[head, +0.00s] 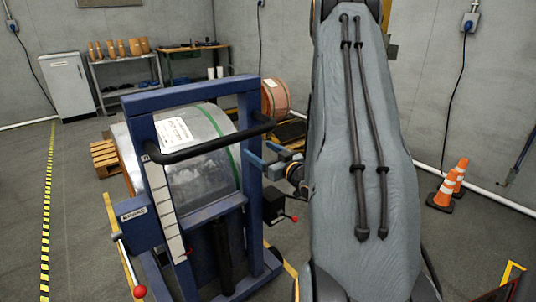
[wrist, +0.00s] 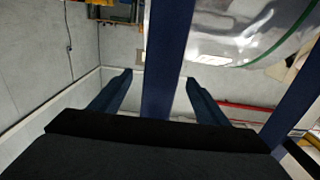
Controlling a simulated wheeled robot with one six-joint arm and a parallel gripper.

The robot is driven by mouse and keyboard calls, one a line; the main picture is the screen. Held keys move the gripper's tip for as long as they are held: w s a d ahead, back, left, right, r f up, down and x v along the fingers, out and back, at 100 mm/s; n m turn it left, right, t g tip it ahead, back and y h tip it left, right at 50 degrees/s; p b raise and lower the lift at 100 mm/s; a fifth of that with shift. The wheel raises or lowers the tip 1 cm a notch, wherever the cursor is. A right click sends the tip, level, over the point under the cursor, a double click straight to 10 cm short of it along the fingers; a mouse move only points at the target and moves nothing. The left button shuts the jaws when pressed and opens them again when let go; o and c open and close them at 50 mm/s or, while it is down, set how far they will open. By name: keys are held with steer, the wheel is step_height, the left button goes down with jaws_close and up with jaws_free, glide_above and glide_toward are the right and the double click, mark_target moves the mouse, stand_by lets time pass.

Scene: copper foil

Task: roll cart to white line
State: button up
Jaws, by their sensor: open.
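The cart (head: 248,135) is a blue upright frame with a black handle bar (head: 205,141). It carries a large roll (head: 205,180) wrapped in clear plastic with a green strap, which also shows in the wrist view (wrist: 235,48). My gripper (head: 264,157) is open at the right side of the cart frame. In the wrist view its two blue fingers (wrist: 160,88) appear on either side of a blue cart post (wrist: 167,50). I cannot tell whether they touch it. No white floor line can be made out with certainty; my arm hides part of the floor.
A yellow-black striped line (head: 47,190) runs along the floor at left. Orange cones (head: 446,188) stand at right by the wall. A wooden pallet (head: 104,158) and a copper-coloured roll (head: 276,97) lie behind the cart. A grey cabinet (head: 68,87) and shelves stand at the back.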

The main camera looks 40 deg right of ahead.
mark_target(256, 148)
steer(key=shift+w+a, duration=0.15)
steer(key=shift+w, duration=1.15)
steer(key=shift+w+a, duration=0.1)
steer(key=shift+w, duration=1.15)
jaws_close()
steer(key=shift+p, duration=0.3)
steer(key=shift+s, duration=0.15)
